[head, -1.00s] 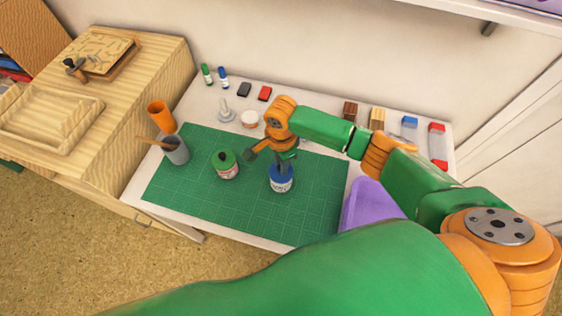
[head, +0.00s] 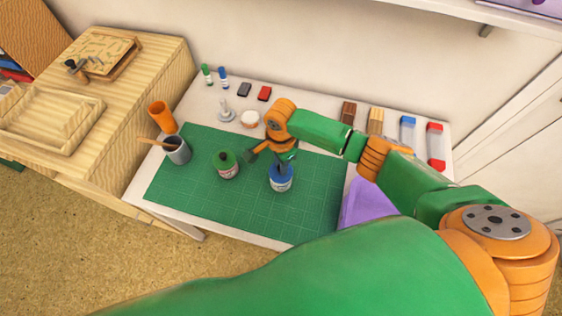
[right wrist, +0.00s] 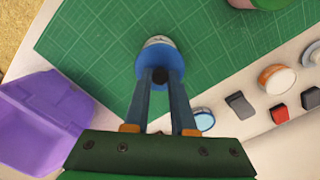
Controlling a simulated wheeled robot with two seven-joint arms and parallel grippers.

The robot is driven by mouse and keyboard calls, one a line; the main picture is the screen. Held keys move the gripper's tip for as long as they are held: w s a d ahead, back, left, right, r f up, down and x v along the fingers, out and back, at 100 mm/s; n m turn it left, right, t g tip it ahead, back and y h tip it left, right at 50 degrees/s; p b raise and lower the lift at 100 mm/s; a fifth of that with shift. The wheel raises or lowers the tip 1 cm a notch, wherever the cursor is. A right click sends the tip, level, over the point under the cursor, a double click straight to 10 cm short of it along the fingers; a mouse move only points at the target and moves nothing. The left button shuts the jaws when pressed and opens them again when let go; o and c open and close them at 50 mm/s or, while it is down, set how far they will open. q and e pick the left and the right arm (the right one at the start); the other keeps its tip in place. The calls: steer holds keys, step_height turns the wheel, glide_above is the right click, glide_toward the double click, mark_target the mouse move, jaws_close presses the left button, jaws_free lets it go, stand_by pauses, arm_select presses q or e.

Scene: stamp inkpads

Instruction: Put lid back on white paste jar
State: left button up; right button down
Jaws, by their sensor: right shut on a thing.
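The white jar with a blue lid and a label (head: 281,184) stands on the green cutting mat (head: 205,205). My right gripper (head: 283,163) is directly above it, pointing down. In the right wrist view, its two fingers (right wrist: 165,76) are shut on the dark knob of the blue lid (right wrist: 144,67). A pale edge of the jar (right wrist: 158,40) shows beyond the lid. The lid is over the jar's mouth, touching or nearly so; I cannot tell whether it is fully seated. My left gripper is not in view.
A green-lidded jar (head: 227,164) stands left on the mat. A grey cup (head: 177,150) and an orange cup (head: 161,116) are farther left. A purple bin (head: 366,203) is at the right. Inkpads, bottles and blocks line the back. The mat's front is clear.

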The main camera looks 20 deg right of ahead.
stand_by(0.4)
steer(key=shift+p, duration=0.4)
steer(key=shift+c, duration=0.9)
jaws_free()
